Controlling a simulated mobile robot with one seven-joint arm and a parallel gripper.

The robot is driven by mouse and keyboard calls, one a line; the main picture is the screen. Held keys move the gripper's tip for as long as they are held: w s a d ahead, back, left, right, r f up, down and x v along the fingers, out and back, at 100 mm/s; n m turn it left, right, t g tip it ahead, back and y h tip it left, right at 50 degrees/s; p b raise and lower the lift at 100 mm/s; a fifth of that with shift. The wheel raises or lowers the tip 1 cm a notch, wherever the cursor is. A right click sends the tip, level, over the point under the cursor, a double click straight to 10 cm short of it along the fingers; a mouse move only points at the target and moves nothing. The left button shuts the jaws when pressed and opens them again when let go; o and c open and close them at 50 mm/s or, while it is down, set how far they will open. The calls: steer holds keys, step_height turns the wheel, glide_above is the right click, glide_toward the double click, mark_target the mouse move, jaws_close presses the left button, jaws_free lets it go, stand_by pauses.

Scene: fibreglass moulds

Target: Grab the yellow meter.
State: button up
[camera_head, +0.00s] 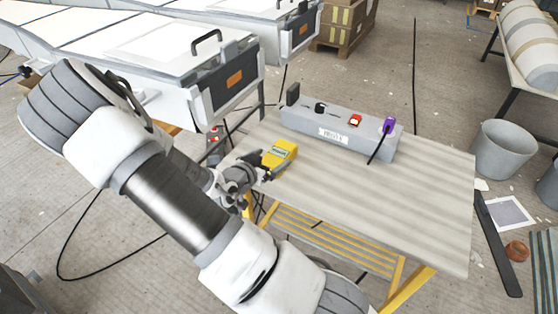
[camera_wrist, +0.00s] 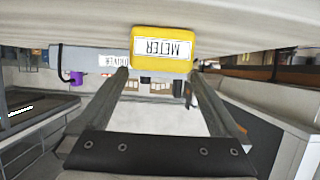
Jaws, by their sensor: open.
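The yellow meter (camera_head: 280,154) lies on the left part of the grey work table (camera_head: 400,212). In the wrist view the meter (camera_wrist: 161,47) shows its white METER label upside down. My gripper (camera_head: 262,174) is at the table's left edge, close to the meter's near side. In the wrist view the two fingers of my gripper (camera_wrist: 158,72) are apart, and the meter shows beyond and between their tips. I cannot tell whether a finger touches it.
A grey long box (camera_head: 300,121) with a purple-handled item (camera_head: 388,126), a red item (camera_head: 355,120) and dark items stands behind the meter. White moulds (camera_head: 150,45) stand at the back left. A grey bucket (camera_head: 500,148) is right of the table. The table's right part is clear.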

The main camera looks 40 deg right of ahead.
mark_target(276, 156)
steer(key=b+x, duration=0.1)
steer(key=x, duration=0.3)
steer(key=shift+d+f+b, duration=0.1)
steer(key=shift+b, duration=0.25)
steer(key=shift+w+d+f, duration=0.15)
steer(key=shift+w+d, duration=0.05)
steer(key=shift+d, duration=0.35)
steer(key=c, duration=1.3)
